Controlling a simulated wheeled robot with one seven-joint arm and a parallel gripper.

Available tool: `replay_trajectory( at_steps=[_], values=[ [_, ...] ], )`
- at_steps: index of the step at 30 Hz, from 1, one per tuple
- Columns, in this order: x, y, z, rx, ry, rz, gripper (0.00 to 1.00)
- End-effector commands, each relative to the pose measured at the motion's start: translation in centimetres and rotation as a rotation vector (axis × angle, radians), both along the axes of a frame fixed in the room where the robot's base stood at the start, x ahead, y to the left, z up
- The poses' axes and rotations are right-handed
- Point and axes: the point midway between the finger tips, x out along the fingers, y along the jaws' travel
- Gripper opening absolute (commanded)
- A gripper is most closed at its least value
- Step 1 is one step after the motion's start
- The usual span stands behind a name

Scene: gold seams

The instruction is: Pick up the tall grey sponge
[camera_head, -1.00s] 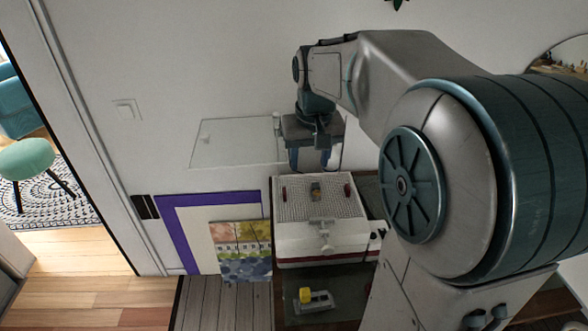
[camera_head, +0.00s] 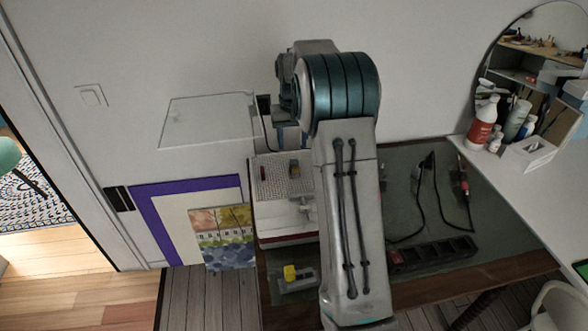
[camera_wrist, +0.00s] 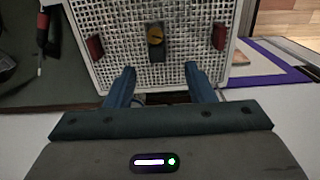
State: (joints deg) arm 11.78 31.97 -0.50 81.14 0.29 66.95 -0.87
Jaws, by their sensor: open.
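A small upright dark grey block (camera_wrist: 155,50) with a round yellow patch stands on a white gridded top between two red pieces. It may be the grey sponge, but I cannot tell for sure. The head view shows it small (camera_head: 295,168), left of my arm. My gripper (camera_wrist: 161,78) is open, and its two blue fingers are apart with nothing between them. In the wrist view the block lies beyond the fingertips, roughly centred between them. In the head view my arm hides most of the gripper.
The white gridded box (camera_head: 270,190) sits on a dark bench (camera_head: 405,205) against the wall. A grey tool with a yellow part (camera_head: 290,273) lies in front of it. A power strip (camera_head: 432,253) and cables lie to the right. A picture (camera_head: 221,240) leans at left.

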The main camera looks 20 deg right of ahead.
Motion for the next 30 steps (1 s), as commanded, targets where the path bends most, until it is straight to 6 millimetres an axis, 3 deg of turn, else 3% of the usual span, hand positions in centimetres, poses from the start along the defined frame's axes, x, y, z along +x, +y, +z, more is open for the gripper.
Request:
replay_trajectory(
  at_steps=[3,11,19,29,30],
  values=[
    [0.0,0.0,-2.1,0.0,0.002,0.0,0.49],
    [0.0,-0.2,-4.1,0.0,0.001,0.0,0.49],
    [0.4,-0.7,-7.9,0.0,0.002,-0.001,0.49],
    [0.4,-0.7,-8.8,0.0,-0.001,0.0,0.49],
    [0.4,-0.7,-8.8,0.0,-0.001,0.0,0.41]
  ],
)
